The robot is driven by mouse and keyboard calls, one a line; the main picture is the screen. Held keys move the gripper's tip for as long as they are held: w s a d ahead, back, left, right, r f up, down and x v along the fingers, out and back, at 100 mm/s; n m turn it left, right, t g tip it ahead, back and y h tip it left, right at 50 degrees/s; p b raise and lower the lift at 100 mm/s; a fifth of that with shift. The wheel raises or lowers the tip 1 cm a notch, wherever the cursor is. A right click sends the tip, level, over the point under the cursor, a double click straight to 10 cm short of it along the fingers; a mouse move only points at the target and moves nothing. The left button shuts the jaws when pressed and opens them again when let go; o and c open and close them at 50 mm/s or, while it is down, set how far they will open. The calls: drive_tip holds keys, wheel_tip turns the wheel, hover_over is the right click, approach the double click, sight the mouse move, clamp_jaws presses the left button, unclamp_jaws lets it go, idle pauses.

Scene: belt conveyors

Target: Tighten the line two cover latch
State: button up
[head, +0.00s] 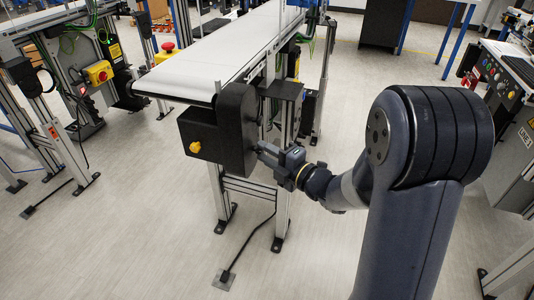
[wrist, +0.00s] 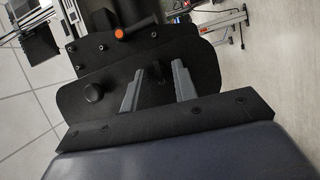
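The black cover (head: 236,130) stands upright at the near end of the middle conveyor. In the wrist view the cover plate (wrist: 205,65) fills the space ahead of my gripper (wrist: 158,68). My gripper's two grey fingers are apart, pointing at the plate. A small dark part (wrist: 160,70), possibly the latch, shows between the fingertips; I cannot tell whether they touch it. A round black knob (wrist: 93,92) is left of the fingers, and an orange-ended handle (wrist: 133,29) is above. In the head view my gripper (head: 264,150) is at the cover's right side.
The white belt (head: 235,50) runs back from the cover. A black box with a yellow knob (head: 195,147) is left of the cover. Aluminium legs (head: 283,205) stand below. Another conveyor (head: 40,20) is at left, a control panel (head: 505,75) at right. Floor in front is mostly clear.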

drive_tip(key=shift+c, duration=0.4)
clamp_jaws()
drive_tip(key=shift+r+m+p, duration=0.15)
drive_tip(key=shift+m+p, duration=0.15)
drive_tip(key=m+g+p, duration=0.2)
drive_tip(key=m+p, duration=0.2)
drive_tip(key=p, duration=0.3)
drive_tip(key=m+g+p, duration=0.3)
drive_tip(key=m+p, duration=0.1)
drive_tip(key=p, duration=0.4)
drive_tip(key=m+g+p, duration=0.2)
drive_tip(key=m+p, duration=0.2)
drive_tip(key=p, duration=0.3)
drive_tip(key=shift+w+d+r+m, duration=0.15)
drive_tip(key=shift+w+r+m, duration=0.15)
drive_tip(key=shift+w+r, duration=0.1)
drive_tip(key=shift+g+p, duration=0.3)
drive_tip(key=shift+p, duration=0.05)
